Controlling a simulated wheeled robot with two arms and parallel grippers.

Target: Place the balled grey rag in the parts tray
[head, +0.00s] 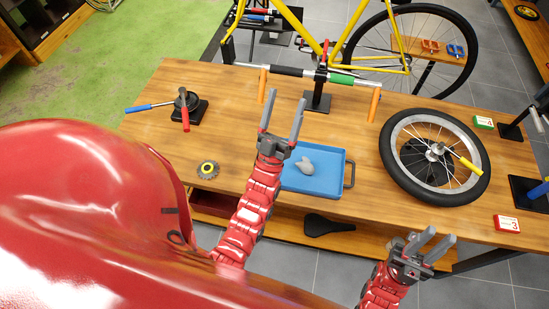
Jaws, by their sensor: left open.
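The blue parts tray (329,182) lies on the wooden bench, with a dark handle on its right side. A light grey lump, which looks like the balled grey rag (306,166), appears to rest inside the tray near its left-middle part. My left gripper (284,112) is open and empty, with its fingers pointing to the back of the bench, above and left of the tray. Its arm hides the tray's left edge. My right gripper (434,241) is low at the bench's front edge, right of the tray, its fingers apart and nothing between them.
A spoked wheel with a black tyre (435,157) lies right of the tray. A stand with red and blue handles (186,112) is at the left, and a small sprocket (208,169) near the front. A stand with orange-ended bar (317,102) is behind. A black saddle (328,225) sits on the lower shelf.

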